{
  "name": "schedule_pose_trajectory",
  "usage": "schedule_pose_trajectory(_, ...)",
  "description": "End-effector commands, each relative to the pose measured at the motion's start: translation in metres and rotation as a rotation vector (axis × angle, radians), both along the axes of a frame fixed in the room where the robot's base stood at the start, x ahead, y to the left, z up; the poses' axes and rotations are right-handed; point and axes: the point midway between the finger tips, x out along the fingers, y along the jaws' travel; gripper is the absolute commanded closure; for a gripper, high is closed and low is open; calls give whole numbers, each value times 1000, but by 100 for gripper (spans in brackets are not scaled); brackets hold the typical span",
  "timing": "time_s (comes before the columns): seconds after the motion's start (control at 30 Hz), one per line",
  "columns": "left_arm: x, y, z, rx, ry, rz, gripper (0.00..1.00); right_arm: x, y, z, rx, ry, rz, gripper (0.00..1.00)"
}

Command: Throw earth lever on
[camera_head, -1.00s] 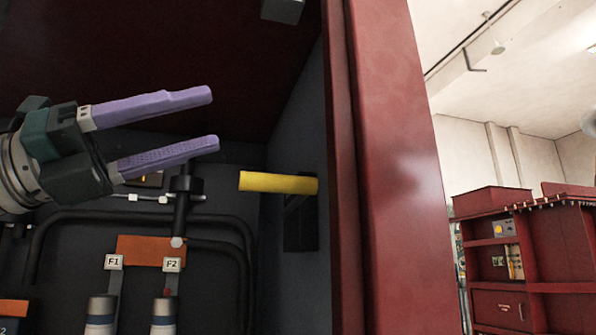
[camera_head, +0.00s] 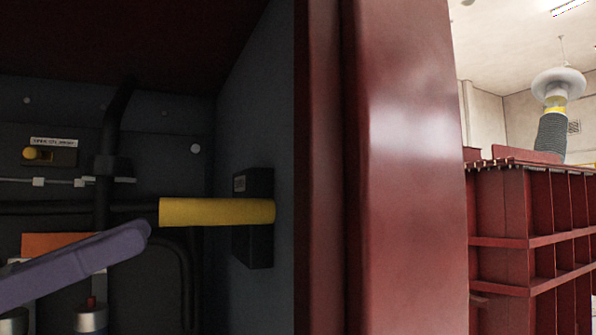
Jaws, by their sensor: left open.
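The earth lever has a yellow cylindrical handle (camera_head: 210,212) that sticks out level to the left from a black mount (camera_head: 262,250) on the cabinet's grey right inner wall. My left gripper (camera_head: 110,250) comes in from the lower left. One purple finger shows, its tip just left of and slightly below the handle's free end, apart from it in the picture. The other finger and the wrist are out of view. The gripper is open and is not holding the lever. My right gripper is not in view.
The red cabinet frame (camera_head: 405,180) stands right of the lever. Behind are black pipes (camera_head: 102,205), an orange plate (camera_head: 50,243) and a labelled box with a yellow knob (camera_head: 32,153). A red shelved structure (camera_head: 535,215) stands outside at the right.

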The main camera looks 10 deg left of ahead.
Motion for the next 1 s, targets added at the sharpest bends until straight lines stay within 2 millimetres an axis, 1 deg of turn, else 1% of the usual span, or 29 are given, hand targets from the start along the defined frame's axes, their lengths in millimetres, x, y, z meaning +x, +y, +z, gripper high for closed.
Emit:
schedule_pose_trajectory(0.17, 10, -15, 11, -8, 3, -4, 43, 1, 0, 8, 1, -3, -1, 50)
schedule_pose_trajectory(0.4, 34, -51, 30, -8, 1, -2, 43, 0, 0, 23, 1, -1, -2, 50)
schedule_pose_trajectory(0.6, 47, -71, 37, -6, 3, -2, 43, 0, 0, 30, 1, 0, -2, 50)
schedule_pose_trajectory(0.73, 50, -75, 37, -3, 5, -2, 43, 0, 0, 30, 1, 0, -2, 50)
schedule_pose_trajectory(0.97, 50, -76, 37, -3, 4, -1, 43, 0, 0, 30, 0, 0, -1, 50)
schedule_pose_trajectory(1.0, 50, -76, 37, -3, 4, -2, 48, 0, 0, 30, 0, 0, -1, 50)
